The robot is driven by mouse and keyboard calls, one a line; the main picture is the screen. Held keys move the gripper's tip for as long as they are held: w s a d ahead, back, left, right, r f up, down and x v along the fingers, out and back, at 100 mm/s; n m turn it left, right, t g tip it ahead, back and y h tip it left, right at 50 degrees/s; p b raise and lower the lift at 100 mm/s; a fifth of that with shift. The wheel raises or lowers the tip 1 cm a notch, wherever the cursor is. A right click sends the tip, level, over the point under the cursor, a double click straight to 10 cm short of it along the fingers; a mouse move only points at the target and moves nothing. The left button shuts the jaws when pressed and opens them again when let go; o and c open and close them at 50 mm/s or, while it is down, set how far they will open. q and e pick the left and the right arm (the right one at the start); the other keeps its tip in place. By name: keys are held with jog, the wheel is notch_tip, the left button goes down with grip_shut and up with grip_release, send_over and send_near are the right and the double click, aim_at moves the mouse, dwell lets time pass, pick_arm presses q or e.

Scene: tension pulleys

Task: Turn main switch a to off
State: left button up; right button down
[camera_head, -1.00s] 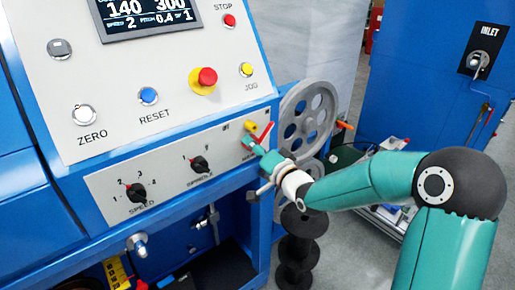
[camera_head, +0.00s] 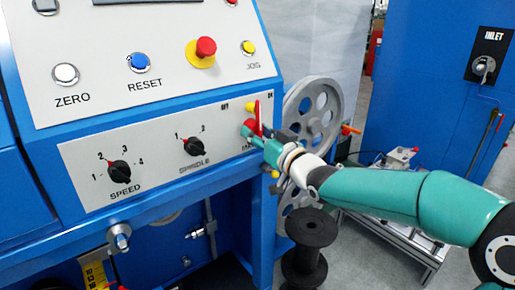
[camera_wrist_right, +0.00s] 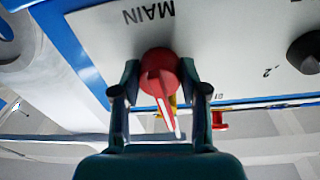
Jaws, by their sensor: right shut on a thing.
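The main switch (camera_head: 257,112) is a red rotary handle at the right end of the lower grey panel. Its red lever now stands nearly upright, between a small label on its left and another on its right. In the right wrist view, the red knob (camera_wrist_right: 158,70) sits below the upside-down word MAIN, its lever pointing down and slightly right. My right gripper (camera_wrist_right: 159,82) has one dark finger on each side of the knob and is shut on it. In the head view the right gripper (camera_head: 252,133) partly covers the switch. My left gripper is not in view.
The speed knob (camera_head: 119,171) and spindle knob (camera_head: 193,146) are left on the same panel. The red emergency button (camera_head: 206,47) and yellow jog button (camera_head: 248,48) are above. A grey spoked wheel (camera_head: 331,89) and black spool (camera_head: 311,229) stand close to the right.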

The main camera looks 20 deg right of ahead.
jog(key=n+b, duration=0.1)
jog(key=n, duration=0.1)
jog(key=f+n+b, duration=0.1)
jog(key=n, duration=0.1)
jog(key=shift+b, duration=0.35)
jog(key=n+b, duration=0.1)
jog(key=n, duration=0.1)
jog(key=shift+d+n+y, duration=0.1)
jog(key=shift+n+y, duration=0.3)
jog(key=shift+r+n+y+b, duration=0.1)
jog(key=shift+n+y+b, duration=0.25)
jog(key=shift+n, duration=0.85)
jog(key=c, duration=0.6)
grip_release()
jog(key=shift+r, duration=0.15)
jog(key=shift+s+r, duration=0.1)
jog(key=shift+r, duration=0.05)
